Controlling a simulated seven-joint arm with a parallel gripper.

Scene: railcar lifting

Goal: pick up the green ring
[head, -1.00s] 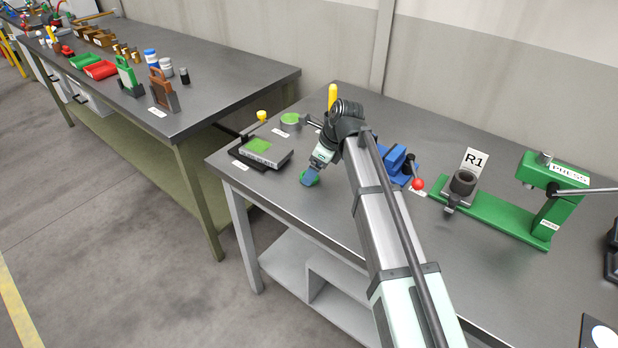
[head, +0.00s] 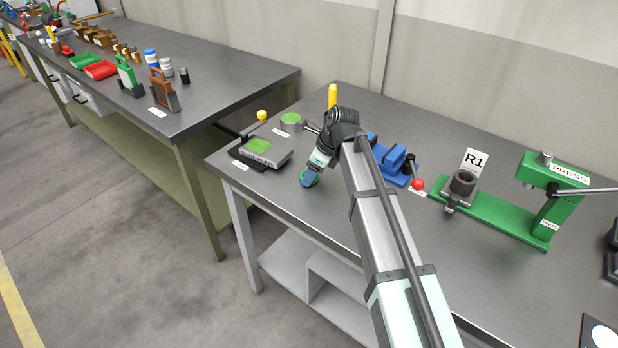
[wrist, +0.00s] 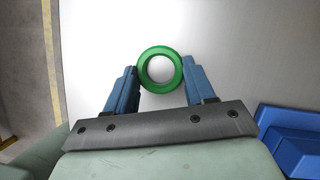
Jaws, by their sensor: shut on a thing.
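The green ring (wrist: 160,51) lies between the two blue fingers of my gripper (wrist: 161,72) in the wrist view, with a finger against each side. Its hole faces the camera and shows pale surface through it. In the head view, my gripper (head: 309,177) points down over the near left part of the bench, and a little of the green ring (head: 314,183) shows at the fingertips. My gripper is shut on the ring. I cannot tell whether the ring still touches the bench top.
A block with a green top (head: 265,150) stands left of my gripper, and a green-topped round piece (head: 291,122) behind it. A blue vise (head: 393,160) with a red knob (head: 417,184) and a green press (head: 550,200) stand right. The bench front is clear.

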